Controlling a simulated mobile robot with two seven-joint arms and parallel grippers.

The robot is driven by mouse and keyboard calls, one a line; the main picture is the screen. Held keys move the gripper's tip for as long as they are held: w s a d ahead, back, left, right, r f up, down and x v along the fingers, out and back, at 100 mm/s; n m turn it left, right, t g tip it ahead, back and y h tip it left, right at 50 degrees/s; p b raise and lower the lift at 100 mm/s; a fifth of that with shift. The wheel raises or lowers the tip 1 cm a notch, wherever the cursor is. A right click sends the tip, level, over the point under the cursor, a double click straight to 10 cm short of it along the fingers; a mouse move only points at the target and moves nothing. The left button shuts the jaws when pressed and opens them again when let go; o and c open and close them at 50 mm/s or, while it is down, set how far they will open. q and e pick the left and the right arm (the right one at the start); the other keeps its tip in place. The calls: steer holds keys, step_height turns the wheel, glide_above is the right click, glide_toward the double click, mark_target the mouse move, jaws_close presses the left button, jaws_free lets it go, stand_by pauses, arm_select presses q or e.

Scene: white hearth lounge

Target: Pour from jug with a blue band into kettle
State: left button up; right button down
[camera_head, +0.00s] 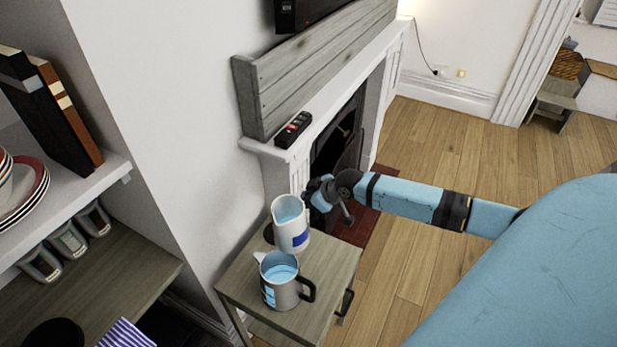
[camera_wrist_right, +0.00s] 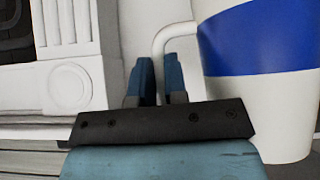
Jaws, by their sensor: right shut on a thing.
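The white jug with a blue band (camera_head: 287,233) is close behind the kettle in the head view, over the small table, and looks nearly upright. Pale blue liquid shows inside it. I cannot tell whether its base touches the tabletop. In the right wrist view the jug (camera_wrist_right: 262,95) fills the right side, its band level. My right gripper (camera_head: 318,192) is shut on the jug's handle, which shows between the fingers in the wrist view (camera_wrist_right: 160,82). The grey metal kettle (camera_head: 280,296) stands upright, with a black handle at its right and light blue liquid inside. My left gripper is out of view.
The small wooden table (camera_head: 320,322) has bare surface at its front. A dark round thing beside the jug is partly hidden. The white fireplace (camera_head: 284,180) stands just behind, with a dark device (camera_head: 293,130) on its mantel. Shelves with mugs (camera_head: 68,240) are at left.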

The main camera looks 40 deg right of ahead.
mark_target(304, 194)
steer(key=shift+a+f+y, duration=0.2)
steer(key=shift+f+y, duration=0.2)
steer(key=shift+f, duration=0.1)
steer(key=shift+s+r, duration=0.1)
steer(key=shift+r+p, duration=0.75)
steer(key=shift+r, duration=1.2)
